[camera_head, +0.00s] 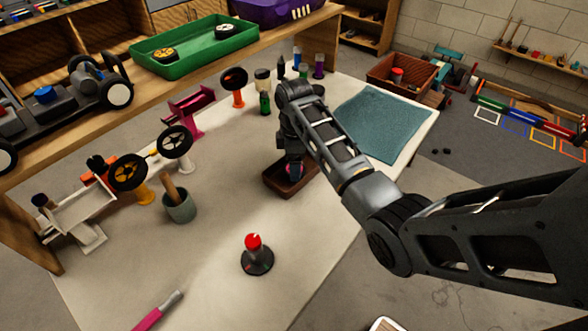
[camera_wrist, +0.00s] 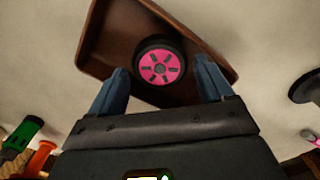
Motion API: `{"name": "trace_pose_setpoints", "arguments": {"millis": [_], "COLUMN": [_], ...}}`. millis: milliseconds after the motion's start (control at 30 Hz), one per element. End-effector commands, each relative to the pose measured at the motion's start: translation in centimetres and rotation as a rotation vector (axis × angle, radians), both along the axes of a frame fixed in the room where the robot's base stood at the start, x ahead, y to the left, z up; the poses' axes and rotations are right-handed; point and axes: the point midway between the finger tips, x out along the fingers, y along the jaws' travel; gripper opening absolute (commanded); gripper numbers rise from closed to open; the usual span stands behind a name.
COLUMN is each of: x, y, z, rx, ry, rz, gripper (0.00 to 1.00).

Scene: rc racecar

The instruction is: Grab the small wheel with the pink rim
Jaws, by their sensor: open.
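The small wheel with the pink rim (camera_wrist: 160,67) shows in the wrist view, with a black tyre around a spoked pink hub. It sits in a brown tray (camera_wrist: 108,35) with raised walls. My gripper (camera_wrist: 163,80) is open over the tray, with one blue finger to the left of the wheel and one to the right. The wheel lies just ahead of and between the fingertips; contact cannot be told. In the head view, the tray (camera_head: 274,183) is on the table under my gripper (camera_head: 291,172), and my arm hides most of the wheel.
A red-topped black stand (camera_head: 256,256) is in front of the tray. A grey-green pot (camera_head: 179,206) and wheels on stands (camera_head: 174,141) are to the left. A teal mat (camera_head: 382,122) lies to the right. Bottles (camera_head: 264,100) stand behind. The table front is mostly clear.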

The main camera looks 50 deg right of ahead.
Motion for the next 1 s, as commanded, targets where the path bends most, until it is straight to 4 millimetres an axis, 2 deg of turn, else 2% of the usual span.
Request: {"name": "trace_pose_setpoints", "arguments": {"millis": [133, 400, 833, 1000], "x": [-0.02, 0.00, 0.00, 0.01], "y": [-0.01, -0.03, -0.03, -0.04], "z": [-1.37, -1.58, -1.55, -1.53], "rx": [-0.001, -0.001, -0.001, -0.001], "ry": [-0.001, -0.002, -0.002, -0.002], "rz": [0.000, -0.001, -0.001, -0.001], "gripper": [0.81, 0.80, 0.39, 0.37]}}
